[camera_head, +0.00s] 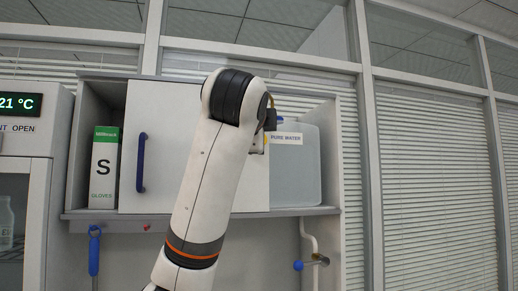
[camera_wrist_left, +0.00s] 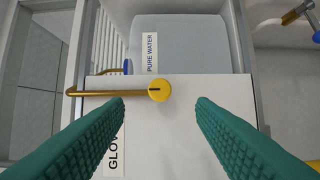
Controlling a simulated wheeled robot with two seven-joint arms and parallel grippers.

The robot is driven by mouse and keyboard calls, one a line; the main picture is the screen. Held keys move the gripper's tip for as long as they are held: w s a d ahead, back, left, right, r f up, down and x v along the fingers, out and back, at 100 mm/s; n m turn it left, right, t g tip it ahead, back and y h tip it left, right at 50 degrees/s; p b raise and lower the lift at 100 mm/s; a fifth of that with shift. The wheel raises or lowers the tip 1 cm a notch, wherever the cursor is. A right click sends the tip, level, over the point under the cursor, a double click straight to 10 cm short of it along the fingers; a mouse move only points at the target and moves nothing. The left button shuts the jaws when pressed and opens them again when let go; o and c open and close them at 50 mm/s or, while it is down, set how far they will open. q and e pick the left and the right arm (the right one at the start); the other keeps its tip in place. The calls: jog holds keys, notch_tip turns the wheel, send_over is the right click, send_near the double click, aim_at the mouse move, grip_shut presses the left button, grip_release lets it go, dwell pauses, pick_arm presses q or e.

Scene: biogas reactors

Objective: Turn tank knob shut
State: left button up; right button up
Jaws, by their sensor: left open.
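The pure water tank (camera_head: 300,170) is a translucent grey box on the right side of the shelf, with a "PURE WATER" label. It also shows at the top of the left wrist view (camera_wrist_left: 190,45). A round yellow knob (camera_wrist_left: 160,91) with a dark bar mark sits on a brass pipe (camera_wrist_left: 105,93). My left gripper (camera_wrist_left: 160,103) has two green fingers spread wide, one on each side of the knob in that view, touching nothing visible. In the head view my arm hides most of that gripper and the knob. My right gripper is not in view.
A white cabinet door (camera_head: 165,150) with a blue handle (camera_head: 141,162) stands left of the tank. A gloves box (camera_head: 104,168) is at the shelf's left end. Below hangs a pipe with a blue-handled tap (camera_head: 298,266). An incubator-like unit (camera_head: 25,140) is at far left.

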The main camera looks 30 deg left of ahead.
pick_arm(q)
jog(key=shift+b+v, duration=0.35)
jog(key=shift+v, duration=1.1)
